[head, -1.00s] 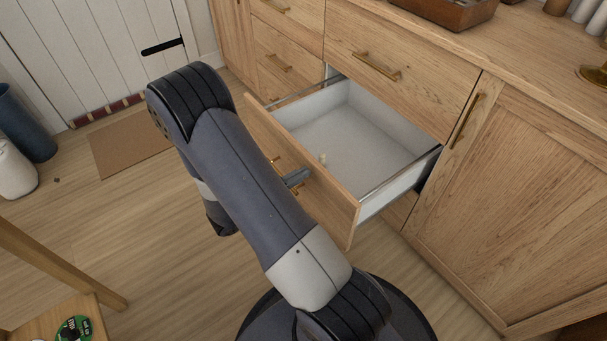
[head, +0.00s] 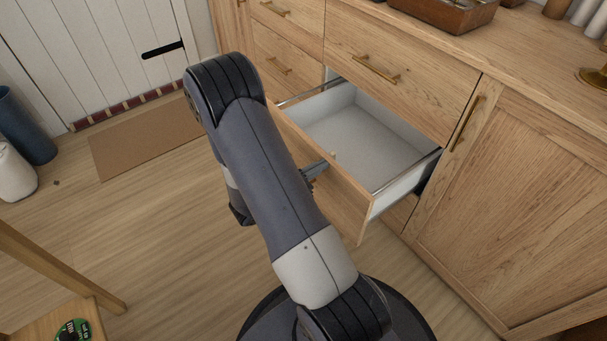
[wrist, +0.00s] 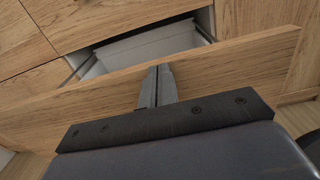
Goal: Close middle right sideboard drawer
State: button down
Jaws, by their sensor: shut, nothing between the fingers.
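The middle right drawer (head: 346,196) of the wooden sideboard stands partly open in the head view, with its white inside showing and empty. Its wooden front also shows in the wrist view (wrist: 235,65), crossing the picture. My gripper (head: 322,166) is at the drawer front, partly hidden by my arm. In the wrist view my gripper (wrist: 158,70) is shut and empty, with its fingertips at or against the upper part of the front. Whether they touch it is hard to tell. The drawer's handle is hidden behind my arm.
The drawer above (head: 400,65) is shut, and a cupboard door (head: 520,190) is closed at the right. A wooden box (head: 443,12) stands on the sideboard top. A chair (head: 60,265) is at the lower left.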

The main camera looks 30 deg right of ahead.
jog(key=d+b, duration=0.1)
jog(key=d, duration=2.3)
jog(key=shift+w+d, duration=0.15)
jog(key=shift+w, duration=0.3)
